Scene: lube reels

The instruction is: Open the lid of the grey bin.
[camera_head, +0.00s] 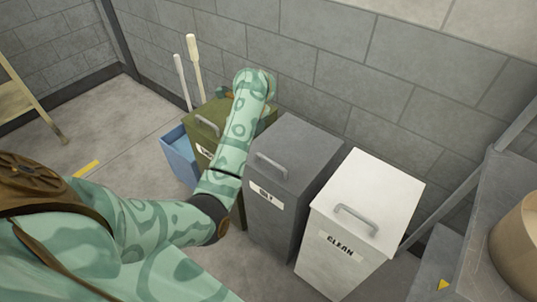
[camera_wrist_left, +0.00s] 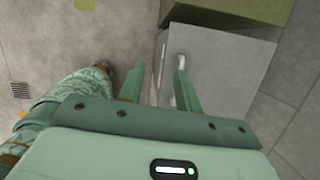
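The grey bin (camera_head: 284,188) stands between a green bin and a white bin, its lid (camera_head: 299,150) down. A bar handle (camera_head: 272,164) sits near the lid's front edge, above a small pale label. In the left wrist view the lid (camera_wrist_left: 222,72) lies below my left gripper (camera_wrist_left: 158,78). Its two fingers are spread apart with nothing visibly held. The right-hand finger overlaps the handle (camera_wrist_left: 181,63); I cannot tell whether they touch. In the head view my left arm passes in front of the green bin, and the gripper itself is hidden. My right gripper is out of view.
The green bin (camera_head: 206,119) is left of the grey bin, with a blue container (camera_head: 178,156) beyond it. The white bin (camera_head: 372,198) stands close on the right. A block wall (camera_head: 330,75) is behind. Two pale poles (camera_head: 194,65) rise at the back left.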

